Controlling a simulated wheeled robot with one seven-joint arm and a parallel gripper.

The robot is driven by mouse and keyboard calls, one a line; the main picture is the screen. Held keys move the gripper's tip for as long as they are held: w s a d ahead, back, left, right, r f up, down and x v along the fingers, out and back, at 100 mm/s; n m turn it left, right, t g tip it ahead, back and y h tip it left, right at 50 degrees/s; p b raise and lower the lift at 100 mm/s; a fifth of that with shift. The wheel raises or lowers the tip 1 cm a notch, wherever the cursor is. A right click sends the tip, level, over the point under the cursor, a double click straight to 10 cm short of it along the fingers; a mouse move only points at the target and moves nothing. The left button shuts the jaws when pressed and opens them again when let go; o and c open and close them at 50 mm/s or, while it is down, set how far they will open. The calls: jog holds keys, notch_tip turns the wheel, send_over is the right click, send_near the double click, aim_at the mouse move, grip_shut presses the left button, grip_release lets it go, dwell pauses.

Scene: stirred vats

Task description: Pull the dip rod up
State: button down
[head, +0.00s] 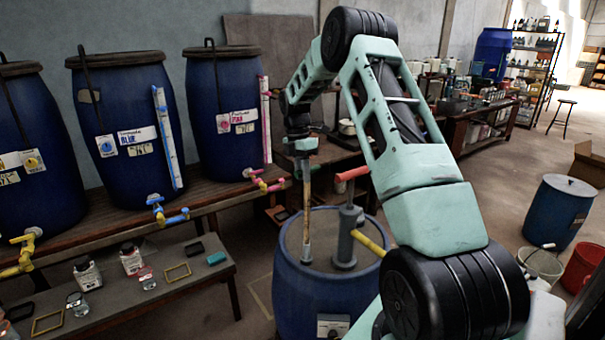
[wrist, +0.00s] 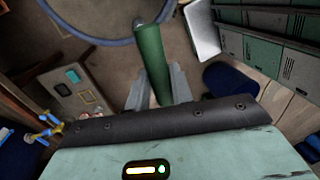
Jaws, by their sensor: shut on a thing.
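The dip rod (head: 306,205) stands upright over the blue drum (head: 300,298) in the head view. Its lower part meets the drum's lid at a grey fitting; I cannot tell how much is inside. My gripper (head: 302,148) is above the drum at the rod's top. In the wrist view my gripper (wrist: 158,85) is shut on the rod's green grip (wrist: 149,55), which lies between the two grey fingers. The drum's rim (wrist: 95,40) shows as a blue ring in the wrist view.
A grey hand pump (head: 346,235) with a red handle and yellow spout stands on the drum, close right of the rod. Blue vats (head: 125,125) line a bench at left. A low table (head: 200,285) holds bottles. Another blue drum (head: 558,212) and buckets stand right.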

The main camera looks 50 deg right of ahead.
jog(key=c, duration=1.3)
grip_release()
jog(key=shift+s+r, duration=0.2)
jog(key=shift+r, duration=0.15)
jog(key=shift+w+f, duration=0.1)
jog(key=b+v, duration=0.2)
jog(key=v, duration=1.5)
jog(key=shift+b, duration=0.35)
